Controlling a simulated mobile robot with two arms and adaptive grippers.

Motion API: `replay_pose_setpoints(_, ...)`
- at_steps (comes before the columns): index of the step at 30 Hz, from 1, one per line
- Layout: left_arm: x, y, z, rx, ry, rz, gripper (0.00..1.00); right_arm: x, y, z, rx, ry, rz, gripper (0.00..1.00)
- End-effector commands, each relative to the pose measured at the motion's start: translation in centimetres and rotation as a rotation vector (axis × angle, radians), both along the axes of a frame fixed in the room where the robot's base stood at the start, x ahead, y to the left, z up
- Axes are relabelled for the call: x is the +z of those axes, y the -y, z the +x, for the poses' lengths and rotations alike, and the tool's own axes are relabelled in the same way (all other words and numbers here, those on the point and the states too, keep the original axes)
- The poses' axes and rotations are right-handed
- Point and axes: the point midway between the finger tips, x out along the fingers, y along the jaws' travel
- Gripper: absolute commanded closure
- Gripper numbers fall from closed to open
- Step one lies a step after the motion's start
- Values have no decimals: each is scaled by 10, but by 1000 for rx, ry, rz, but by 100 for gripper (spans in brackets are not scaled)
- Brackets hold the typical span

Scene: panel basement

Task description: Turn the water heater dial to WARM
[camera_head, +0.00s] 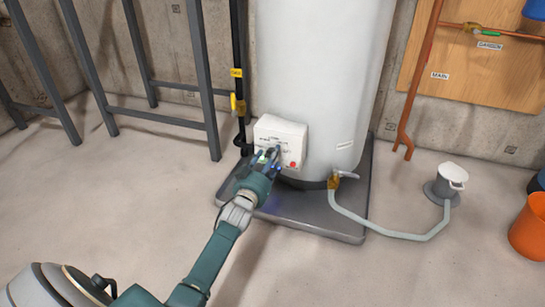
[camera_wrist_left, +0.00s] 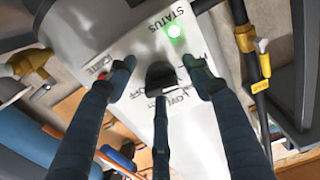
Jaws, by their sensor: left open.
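The white water heater (camera_head: 320,80) stands on a grey tray, with a white control box (camera_head: 282,130) low on its front. In the left wrist view the black dial (camera_wrist_left: 160,75) sits on the box face, with the printed words OFF and LOW near it; other lettering is partly covered. I cannot tell where the dial points. My left gripper (camera_head: 268,156) is at the box front, open, its dark fingers around the dial with gaps at the sides. In the head view the gripper mostly hides the dial. My right gripper is not in view.
A green STATUS light (camera_wrist_left: 176,31) glows on the box, and a red button (camera_head: 293,164) is at its lower right. A drain valve (camera_head: 334,181) and hose (camera_head: 385,232) are right of the box. A metal rack (camera_head: 205,80) stands left. The floor in front is clear.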

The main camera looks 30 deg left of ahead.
Motion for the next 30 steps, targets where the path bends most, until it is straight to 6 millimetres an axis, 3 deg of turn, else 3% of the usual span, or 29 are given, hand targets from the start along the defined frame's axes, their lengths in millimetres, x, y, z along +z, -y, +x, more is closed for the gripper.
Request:
replay_pose_setpoints(5, 0, 0, 0, 0, 0, 0, 49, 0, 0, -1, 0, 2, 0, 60)
replay_pose_setpoints(12, 0, 0, 0, 0, -1, 0, 93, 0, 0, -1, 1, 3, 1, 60)
replay_pose_setpoints(30, -2, -1, -1, 1, -20, 57, 94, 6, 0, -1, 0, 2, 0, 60)
